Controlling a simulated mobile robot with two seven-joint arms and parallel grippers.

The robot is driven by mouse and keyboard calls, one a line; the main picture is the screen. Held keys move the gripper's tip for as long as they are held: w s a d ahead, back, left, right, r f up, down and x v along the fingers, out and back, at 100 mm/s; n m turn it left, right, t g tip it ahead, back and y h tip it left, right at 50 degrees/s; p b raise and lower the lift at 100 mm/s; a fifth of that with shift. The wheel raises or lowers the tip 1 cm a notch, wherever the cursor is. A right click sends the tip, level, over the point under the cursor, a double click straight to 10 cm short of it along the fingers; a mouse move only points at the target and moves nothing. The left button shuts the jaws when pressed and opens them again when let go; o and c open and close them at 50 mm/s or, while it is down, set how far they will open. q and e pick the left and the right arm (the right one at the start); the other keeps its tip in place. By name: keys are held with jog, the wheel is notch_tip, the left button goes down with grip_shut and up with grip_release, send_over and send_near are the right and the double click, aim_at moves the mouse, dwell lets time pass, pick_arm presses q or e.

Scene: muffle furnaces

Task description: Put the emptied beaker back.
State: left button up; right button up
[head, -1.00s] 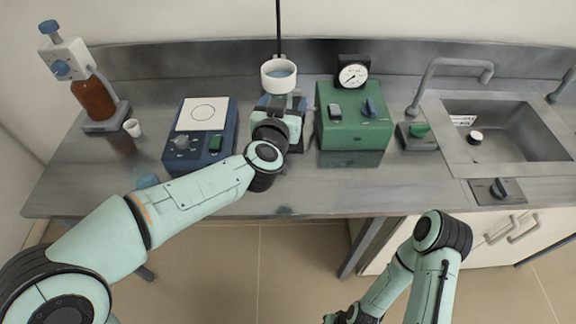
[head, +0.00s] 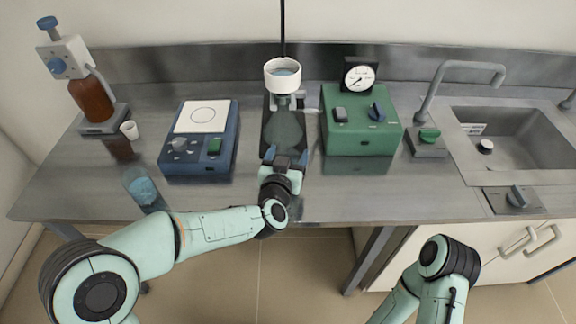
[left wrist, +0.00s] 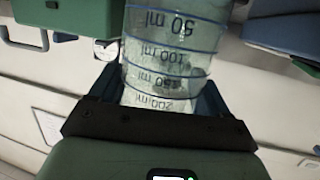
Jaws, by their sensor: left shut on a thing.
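My left gripper (head: 284,160) is shut on a clear glass beaker. In the left wrist view the beaker (left wrist: 172,60) stands between the jaws, its printed millilitre marks upside down in the picture; I see no coloured liquid in it. In the head view the beaker (head: 284,128) is faint against the dark stand base beyond the gripper. A white funnel (head: 282,76) holding bluish liquid is behind it, on the stand. My right forearm shows at the lower right, but its gripper is out of the picture.
A glass vessel with blue liquid (head: 141,188) stands at the front left of the bench. A blue hotplate (head: 200,150) is left of the gripper. A green box with a gauge (head: 362,125) is right. A brown bottle (head: 92,100) and small white cup (head: 129,130) stand at far left.

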pick_arm(q)
jog(key=shift+f, duration=1.55)
jog(key=shift+f+b, duration=0.1)
jog(key=shift+b, duration=0.2)
jog(key=o, duration=1.6)
jog(key=shift+r, duration=0.2)
jog(key=v, duration=1.2)
jog(key=shift+f, duration=0.15)
